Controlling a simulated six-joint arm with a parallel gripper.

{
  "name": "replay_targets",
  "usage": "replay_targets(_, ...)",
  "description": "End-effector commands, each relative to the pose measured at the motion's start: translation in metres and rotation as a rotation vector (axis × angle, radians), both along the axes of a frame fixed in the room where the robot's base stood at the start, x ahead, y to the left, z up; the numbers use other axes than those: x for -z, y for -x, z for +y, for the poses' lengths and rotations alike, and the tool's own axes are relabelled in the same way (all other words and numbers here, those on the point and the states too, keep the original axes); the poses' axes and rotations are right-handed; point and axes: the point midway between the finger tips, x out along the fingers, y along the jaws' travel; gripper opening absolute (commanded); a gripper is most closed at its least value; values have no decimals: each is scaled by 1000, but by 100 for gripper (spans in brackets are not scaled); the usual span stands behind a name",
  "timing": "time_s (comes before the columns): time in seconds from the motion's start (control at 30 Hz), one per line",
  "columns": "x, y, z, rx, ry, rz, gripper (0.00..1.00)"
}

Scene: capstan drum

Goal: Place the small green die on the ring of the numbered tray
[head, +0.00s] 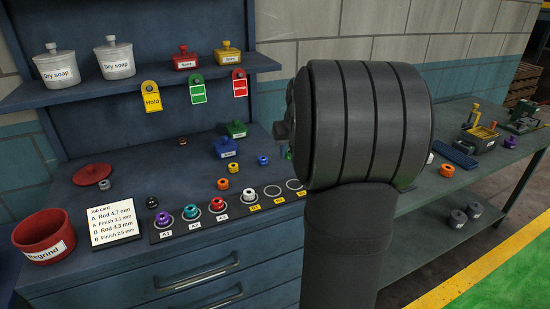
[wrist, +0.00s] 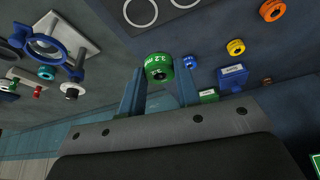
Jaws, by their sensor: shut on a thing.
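The small green die (wrist: 158,68), marked "3.2 m…", is held between the two blue fingers of my gripper (wrist: 159,82) in the wrist view. My gripper is shut on it. The numbered tray (head: 182,232) lies on the blue bench in the head view. Purple, teal, red and white dies sit on its rings, and two rings (head: 272,190) toward its right end look empty. Two white rings (wrist: 140,12) also show at the top of the wrist view, apart from the held die.
Loose orange (head: 222,183), yellow (head: 235,168) and blue (head: 263,160) dies stand behind the tray. Blue (head: 225,148) and green (head: 236,129) boxes stand farther back. A job card (head: 112,225) and a red bin (head: 44,236) are at left. My arm hides the bench's right part.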

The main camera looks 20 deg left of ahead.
Motion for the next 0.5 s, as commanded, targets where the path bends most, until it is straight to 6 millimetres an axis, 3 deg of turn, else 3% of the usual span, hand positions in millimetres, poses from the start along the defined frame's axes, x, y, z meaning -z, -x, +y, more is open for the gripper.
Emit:
replay_targets(0.3,-13,35,-58,21,-1,-2,4)
replay_targets(0.5,-13,53,-77,25,1,-2,4)
